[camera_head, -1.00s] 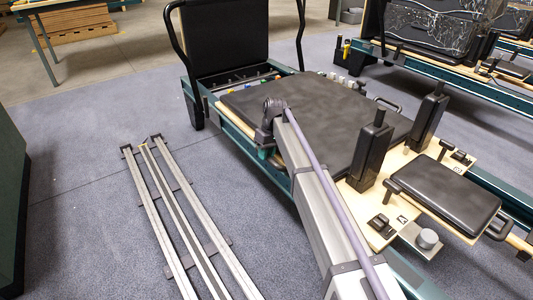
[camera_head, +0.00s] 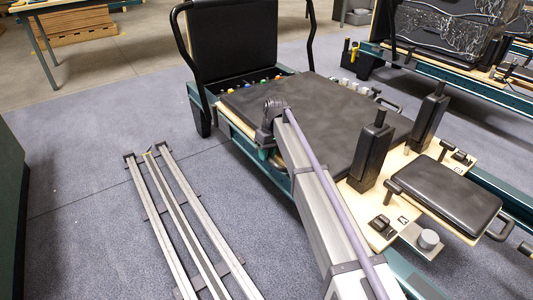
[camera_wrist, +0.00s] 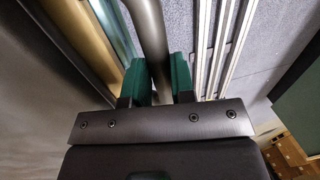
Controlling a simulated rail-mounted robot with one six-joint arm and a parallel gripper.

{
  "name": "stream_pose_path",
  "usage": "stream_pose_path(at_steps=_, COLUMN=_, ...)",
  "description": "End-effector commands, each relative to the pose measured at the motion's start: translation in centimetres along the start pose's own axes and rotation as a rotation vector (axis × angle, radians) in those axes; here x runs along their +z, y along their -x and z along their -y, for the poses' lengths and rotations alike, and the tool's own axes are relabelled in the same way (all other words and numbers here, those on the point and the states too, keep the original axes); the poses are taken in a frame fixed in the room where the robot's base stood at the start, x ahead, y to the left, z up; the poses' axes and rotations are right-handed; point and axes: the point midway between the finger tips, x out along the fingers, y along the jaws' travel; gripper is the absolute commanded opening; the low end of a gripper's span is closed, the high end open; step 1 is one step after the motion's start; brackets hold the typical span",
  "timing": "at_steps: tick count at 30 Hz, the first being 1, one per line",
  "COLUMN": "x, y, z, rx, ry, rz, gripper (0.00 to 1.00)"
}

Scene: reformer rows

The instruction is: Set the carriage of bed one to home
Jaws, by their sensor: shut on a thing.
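The carriage of the nearest bed is a wide dark padded platform (camera_head: 320,115), with two upright black shoulder blocks (camera_head: 372,153) at its near right end. It lies close to the row of coloured spring ends (camera_head: 255,84) below the tall black board. In the wrist view, my gripper (camera_wrist: 158,60) has its green fingers closed on either side of a grey round bar (camera_wrist: 151,25). The bar runs beside a wooden edge (camera_wrist: 85,40).
Metal floor rails (camera_head: 185,220) lie left of the bed, with open carpet around them. A black padded headrest (camera_head: 443,195) is at the right end. Another bed (camera_head: 440,75) stands behind. A dark green block (camera_head: 10,210) is at the left edge.

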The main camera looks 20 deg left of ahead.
Motion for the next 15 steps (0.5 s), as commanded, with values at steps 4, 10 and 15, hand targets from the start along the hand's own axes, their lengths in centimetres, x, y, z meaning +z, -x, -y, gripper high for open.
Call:
stream_pose_path(at_steps=4, x=-0.58, y=0.05, z=-0.07, rx=0.002, ry=0.001, rz=-0.010, gripper=0.00)
stream_pose_path(at_steps=10, x=-0.59, y=0.06, z=-0.07, rx=0.002, ry=0.001, rz=-0.009, gripper=0.33)
stream_pose_path(at_steps=15, x=-0.45, y=0.05, z=-0.06, rx=0.001, ry=0.001, rz=-0.007, gripper=0.48)
